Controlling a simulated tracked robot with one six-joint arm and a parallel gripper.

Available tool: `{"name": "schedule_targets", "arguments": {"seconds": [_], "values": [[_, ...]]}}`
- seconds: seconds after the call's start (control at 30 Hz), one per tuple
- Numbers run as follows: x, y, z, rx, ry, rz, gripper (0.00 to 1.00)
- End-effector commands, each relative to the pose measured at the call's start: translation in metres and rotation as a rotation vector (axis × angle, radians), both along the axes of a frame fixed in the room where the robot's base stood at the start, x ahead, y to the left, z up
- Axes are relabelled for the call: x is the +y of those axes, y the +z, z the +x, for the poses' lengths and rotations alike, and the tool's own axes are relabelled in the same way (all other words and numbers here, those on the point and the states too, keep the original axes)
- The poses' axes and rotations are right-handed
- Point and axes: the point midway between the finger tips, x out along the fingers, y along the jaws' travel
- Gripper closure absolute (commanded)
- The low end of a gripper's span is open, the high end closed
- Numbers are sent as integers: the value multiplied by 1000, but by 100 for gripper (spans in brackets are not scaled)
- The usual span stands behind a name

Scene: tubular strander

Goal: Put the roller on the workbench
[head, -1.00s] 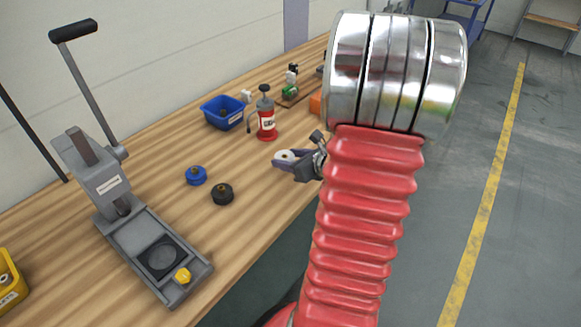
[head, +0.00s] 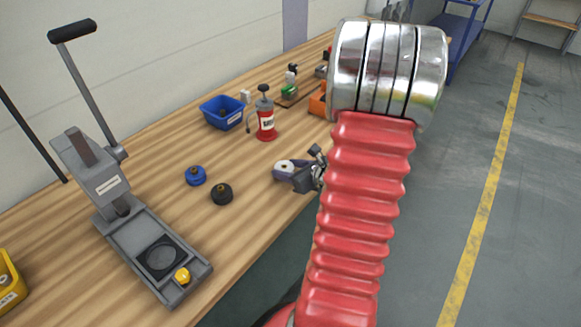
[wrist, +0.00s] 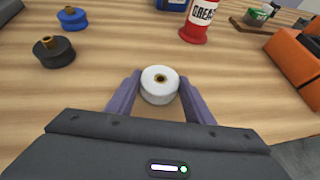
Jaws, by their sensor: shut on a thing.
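A white roller (wrist: 160,85) with a brass-coloured centre sits between the two purple fingers of my gripper (wrist: 159,88) in the wrist view. My gripper is shut on it. In the head view my gripper (head: 286,172) holds the roller (head: 285,167) over the front part of the wooden workbench (head: 150,175). Whether the roller touches the bench top I cannot tell. My red arm hides part of the bench's right edge.
A blue roller (head: 196,175) and a black roller (head: 221,194) stand on the bench, left of my gripper. Behind are a red grease can (head: 265,122), a blue bin (head: 222,112) and an orange bin (head: 317,104). A grey lever press (head: 130,220) stands left. Bare wood lies between.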

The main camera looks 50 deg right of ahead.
Motion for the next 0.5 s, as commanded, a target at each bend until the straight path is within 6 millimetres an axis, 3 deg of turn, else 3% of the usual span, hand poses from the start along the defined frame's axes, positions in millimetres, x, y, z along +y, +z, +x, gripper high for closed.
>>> {"name": "schedule_targets", "arguments": {"seconds": [0.23, 0.27, 0.5], "values": [[0, -1, 0, -2, 0, -1, 99], [0, -2, 0, 0, 0, 0, 52], [0, -2, 0, 0, -1, 0, 35]]}}
